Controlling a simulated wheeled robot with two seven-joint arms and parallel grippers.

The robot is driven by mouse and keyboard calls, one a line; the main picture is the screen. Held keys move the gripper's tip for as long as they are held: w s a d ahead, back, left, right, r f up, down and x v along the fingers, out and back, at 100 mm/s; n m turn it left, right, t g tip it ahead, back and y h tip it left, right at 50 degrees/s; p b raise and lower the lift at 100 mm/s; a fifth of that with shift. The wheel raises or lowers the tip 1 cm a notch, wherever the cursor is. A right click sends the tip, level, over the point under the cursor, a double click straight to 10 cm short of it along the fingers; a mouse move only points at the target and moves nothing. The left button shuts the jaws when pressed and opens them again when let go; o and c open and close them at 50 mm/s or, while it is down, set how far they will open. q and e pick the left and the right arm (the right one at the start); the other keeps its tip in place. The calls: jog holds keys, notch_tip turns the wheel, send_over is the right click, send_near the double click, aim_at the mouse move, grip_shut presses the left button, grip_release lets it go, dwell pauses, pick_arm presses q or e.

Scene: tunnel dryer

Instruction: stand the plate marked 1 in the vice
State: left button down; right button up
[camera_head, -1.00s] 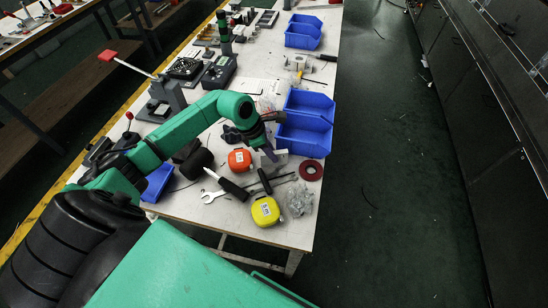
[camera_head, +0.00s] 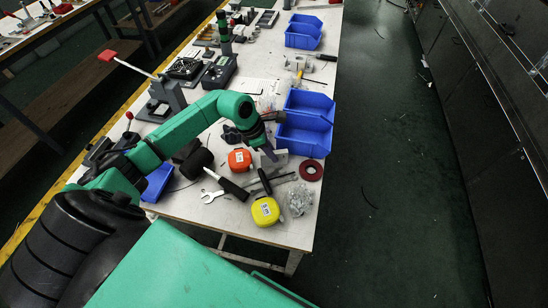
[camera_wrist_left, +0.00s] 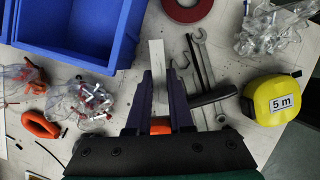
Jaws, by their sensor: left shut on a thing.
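My left gripper (camera_head: 269,152) reaches over the near part of the bench. In the left wrist view its fingers (camera_wrist_left: 159,98) are shut on a pale grey plate (camera_wrist_left: 156,62), seen nearly edge-on and sticking out past the fingertips. The plate also shows in the head view (camera_head: 281,157), beside the fingers and partly hidden by them. I cannot read a mark on it. I cannot make out the vice with certainty in either view. My right gripper is not in view.
Blue bins (camera_head: 303,134) stand just beyond the gripper. An orange tape measure (camera_head: 239,160), a yellow tape measure (camera_head: 265,211), a red ring (camera_head: 311,170), spanners and a bag of parts (camera_head: 299,200) lie around it. A grey lever device (camera_head: 167,97) stands at the left edge.

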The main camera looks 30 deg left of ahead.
pick_arm(q)
jog(key=shift+r, duration=0.1)
dwell(0.3)
notch_tip(320, 180, up, 20)
jog(key=b, duration=0.2)
